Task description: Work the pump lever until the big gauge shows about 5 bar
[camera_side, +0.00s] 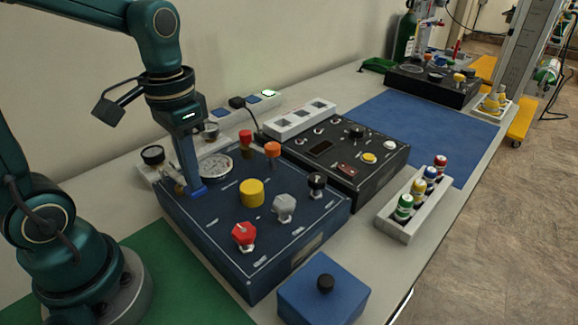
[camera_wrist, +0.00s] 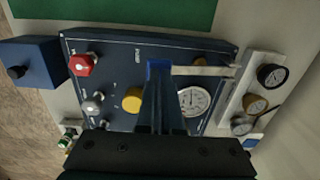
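The dark blue pump panel (camera_side: 215,220) lies in front of my arm. The big gauge (camera_side: 215,166) is a white dial near its back left; it also shows in the wrist view (camera_wrist: 193,101), but its reading is too small to tell. A pale bar that looks like the pump lever (camera_wrist: 205,71) runs across the panel edge in the wrist view, its near end at my fingertips. My gripper (camera_side: 197,190) points down over the panel's left part, beside the gauge. Its blue-tipped fingers (camera_wrist: 159,70) look together. I cannot tell whether they touch or grip the bar.
A yellow knob (camera_side: 252,193), red knob (camera_side: 244,236) and grey knob (camera_side: 284,208) stand up from the panel. A blue box (camera_side: 324,290) sits in front. A black panel (camera_side: 345,160) and a bottle rack (camera_side: 412,212) stand to the right. The blue mat (camera_side: 425,125) is clear.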

